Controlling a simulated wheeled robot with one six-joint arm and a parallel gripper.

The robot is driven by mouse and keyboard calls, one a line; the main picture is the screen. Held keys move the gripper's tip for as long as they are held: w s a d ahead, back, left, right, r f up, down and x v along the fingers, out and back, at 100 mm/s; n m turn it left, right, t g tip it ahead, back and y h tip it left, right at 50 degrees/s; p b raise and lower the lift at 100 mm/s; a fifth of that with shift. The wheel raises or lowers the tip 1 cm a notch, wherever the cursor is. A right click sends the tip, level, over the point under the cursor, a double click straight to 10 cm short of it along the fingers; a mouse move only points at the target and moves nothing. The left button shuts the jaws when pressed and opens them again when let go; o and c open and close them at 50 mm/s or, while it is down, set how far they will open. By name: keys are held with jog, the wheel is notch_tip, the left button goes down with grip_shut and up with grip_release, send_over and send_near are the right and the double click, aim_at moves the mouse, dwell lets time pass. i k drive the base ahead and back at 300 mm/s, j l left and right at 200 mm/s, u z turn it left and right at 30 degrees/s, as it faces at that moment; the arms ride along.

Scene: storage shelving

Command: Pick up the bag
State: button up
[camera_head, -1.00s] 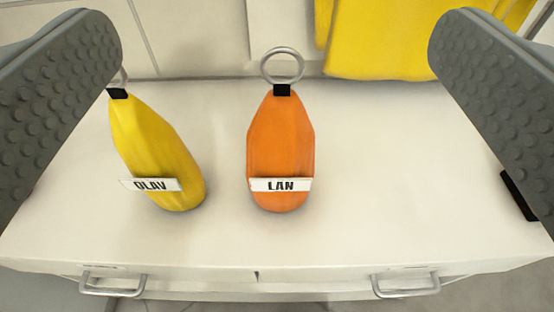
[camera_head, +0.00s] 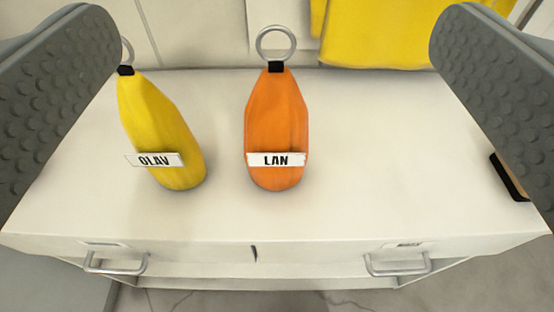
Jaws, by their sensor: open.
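An orange bag (camera_head: 276,115) stands upright on the white cabinet top. It has a metal ring and a black cap at its top, and a white label reading "LAN". A yellow bag (camera_head: 158,130) stands to its left, leaning in the picture, with a ring and a label reading "OLAV". My gripper (camera_head: 274,100) is open, its grey ridged fingers at the left and right edges of the view. Both bags appear between the fingers in the picture, and nothing is held. The left finger partly overlaps the yellow bag's ring.
Yellow cloth (camera_head: 375,38) hangs at the back right. A dark-edged object (camera_head: 510,177) is partly hidden behind the right finger.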

aim_at(276, 114)
jog(key=k+l, duration=0.2)
jog(key=l, duration=0.15)
jog(key=k+l, duration=0.2)
jog(key=l, duration=0.2)
jog(key=k+l, duration=0.2)
jog(key=l, duration=0.15)
jog(key=l+u, duration=0.05)
